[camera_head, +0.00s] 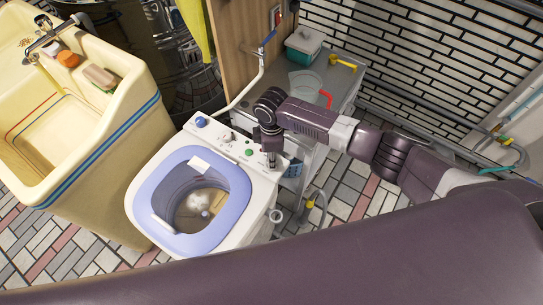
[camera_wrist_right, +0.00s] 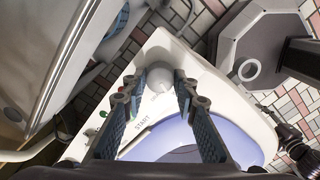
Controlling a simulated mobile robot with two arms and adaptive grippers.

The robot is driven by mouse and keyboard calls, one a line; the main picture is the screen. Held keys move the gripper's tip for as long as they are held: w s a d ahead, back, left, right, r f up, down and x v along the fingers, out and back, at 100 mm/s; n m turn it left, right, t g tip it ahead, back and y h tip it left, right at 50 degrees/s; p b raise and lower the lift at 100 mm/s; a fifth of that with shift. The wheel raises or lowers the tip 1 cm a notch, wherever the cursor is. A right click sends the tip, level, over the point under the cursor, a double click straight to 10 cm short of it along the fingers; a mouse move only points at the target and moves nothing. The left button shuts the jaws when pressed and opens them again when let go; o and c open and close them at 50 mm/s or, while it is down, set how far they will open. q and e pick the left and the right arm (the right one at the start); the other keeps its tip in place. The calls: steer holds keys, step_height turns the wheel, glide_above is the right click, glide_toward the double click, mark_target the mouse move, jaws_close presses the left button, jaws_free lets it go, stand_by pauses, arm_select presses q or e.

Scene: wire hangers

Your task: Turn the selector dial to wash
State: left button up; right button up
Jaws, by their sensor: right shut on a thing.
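The washing machine (camera_head: 243,222) stands in the middle of the head view, with a blue-purple rim around its open tub. White material lies in the tub. My right gripper (camera_head: 271,163) points down at the right end of its control panel (camera_head: 215,133) and hides what is under it there. In the right wrist view, the selector dial (camera_wrist_right: 159,80) is a pale round knob between the two fingertips of my right gripper (camera_wrist_right: 160,85), which is shut on it. The dial's pointer and its setting cannot be read. My left gripper is not in view.
A green button (camera_head: 249,152) and a blue knob (camera_head: 201,121) sit further left on the panel. A cream sink (camera_head: 125,120) stands at left. A metal counter (camera_head: 340,88) with a teal-and-white box (camera_head: 304,45) stands behind. Tiled floor shows at right.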

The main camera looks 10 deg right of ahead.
steer(key=shift+w+n, duration=0.1)
steer(key=shift+n, duration=1.7)
steer(key=o, duration=1.1)
steer(key=shift+o, duration=0.2)
step_height(320, 180, up, 12)
